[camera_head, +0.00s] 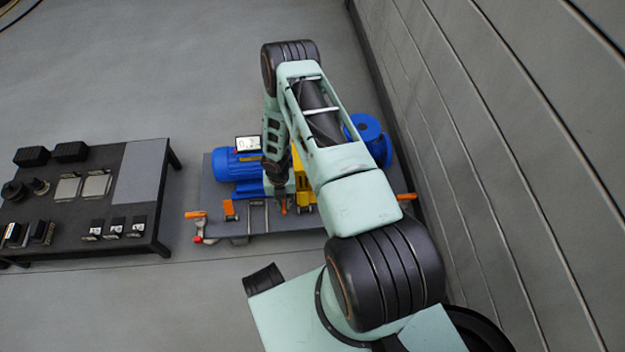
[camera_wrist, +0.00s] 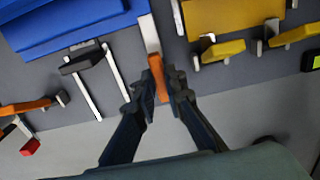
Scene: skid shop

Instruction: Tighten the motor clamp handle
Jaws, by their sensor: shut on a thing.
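A blue motor (camera_head: 236,166) sits on the left part of the grey skid; its blue body also shows at the upper left of the wrist view (camera_wrist: 75,24). My gripper (camera_wrist: 159,80) has its two dark fingers closed around an orange handle (camera_wrist: 157,72). The handle joins a pale metal bar (camera_wrist: 149,34) beside the motor. In the head view my gripper is largely hidden by my arm, over the skid's front middle; an orange tip (camera_head: 284,209) shows there. I cannot tell how tight the clamp is.
Another orange handle (camera_wrist: 27,107) with a red-tipped part (camera_wrist: 30,147) lies left. Yellow levers (camera_wrist: 222,50) stand close to the right of my gripper. A black piece on metal rods (camera_wrist: 82,60) is left. A dark table (camera_head: 125,204) with parts stands left; a grey wall (camera_head: 500,130) is right.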

